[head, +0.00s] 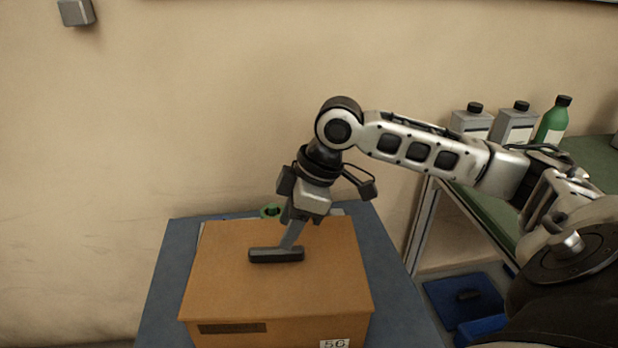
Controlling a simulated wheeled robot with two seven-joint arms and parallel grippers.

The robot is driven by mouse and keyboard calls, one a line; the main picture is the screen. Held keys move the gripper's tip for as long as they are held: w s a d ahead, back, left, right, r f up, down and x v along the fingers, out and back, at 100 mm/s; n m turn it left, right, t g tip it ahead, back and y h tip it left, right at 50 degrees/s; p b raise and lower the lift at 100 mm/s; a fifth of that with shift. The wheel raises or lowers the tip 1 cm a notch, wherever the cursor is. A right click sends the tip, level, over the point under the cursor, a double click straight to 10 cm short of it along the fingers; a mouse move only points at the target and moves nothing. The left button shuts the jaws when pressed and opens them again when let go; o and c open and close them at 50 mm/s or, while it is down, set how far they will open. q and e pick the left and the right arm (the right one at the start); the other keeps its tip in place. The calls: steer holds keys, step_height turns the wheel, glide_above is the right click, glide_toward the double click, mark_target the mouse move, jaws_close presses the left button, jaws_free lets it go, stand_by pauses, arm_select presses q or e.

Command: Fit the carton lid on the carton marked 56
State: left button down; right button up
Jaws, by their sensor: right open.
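The carton (285,333) marked 56 stands on a blue-topped table, its label at the bottom edge of the view. Its top is covered by a flat brown panel, the carton lid (240,285), with a dark bar-like handle (277,256) on it. The lid looks level; I cannot tell whether it is seated all round. My right gripper (292,232) is open above the lid, pointing down. A grey finger reaches to the handle; whether it touches is unclear. The other finger is mostly hidden. My left gripper is out of view.
A green ring-shaped thing (270,210) shows behind the carton, partly hidden. The blue table (160,280) has narrow free strips beside the carton. At right, a green-topped bench (590,165) holds two grey containers (514,126) and a green bottle (553,124); a blue bin (462,300) is below.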

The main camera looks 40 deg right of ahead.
arm_select(q)
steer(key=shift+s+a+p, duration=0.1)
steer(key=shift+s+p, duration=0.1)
steer(key=shift+p, duration=0.35)
arm_select(e)
steer(key=v, duration=1.1)
steer(key=shift+f, duration=0.1)
